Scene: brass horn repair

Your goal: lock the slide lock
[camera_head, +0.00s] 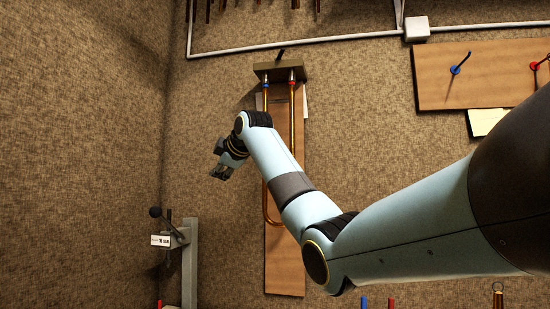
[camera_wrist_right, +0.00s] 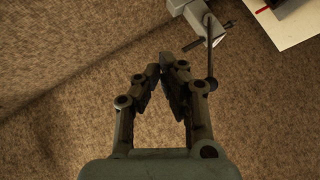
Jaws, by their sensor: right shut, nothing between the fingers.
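A brass U-shaped slide (camera_head: 265,213) lies along a wooden board (camera_head: 285,270) in the head view. Its two tubes have a blue and a red band at the dark block (camera_head: 262,73) at the top. A small dark lever (camera_head: 280,55) sticks up from that block; I cannot tell whether it is the slide lock or how it is set. My right arm crosses over the slide and hides its middle. My right gripper (camera_head: 222,172) is left of the slide, apart from it, shut and empty. In the wrist view its fingertips (camera_wrist_right: 166,68) come close together. My left gripper is not in view.
A grey stand (camera_head: 190,265) with a dark-knobbed lever and white label (camera_head: 160,240) stands at lower left. A second wooden board (camera_head: 430,80) with blue and red hooks is at upper right. A white pipe (camera_head: 300,42) runs along the top.

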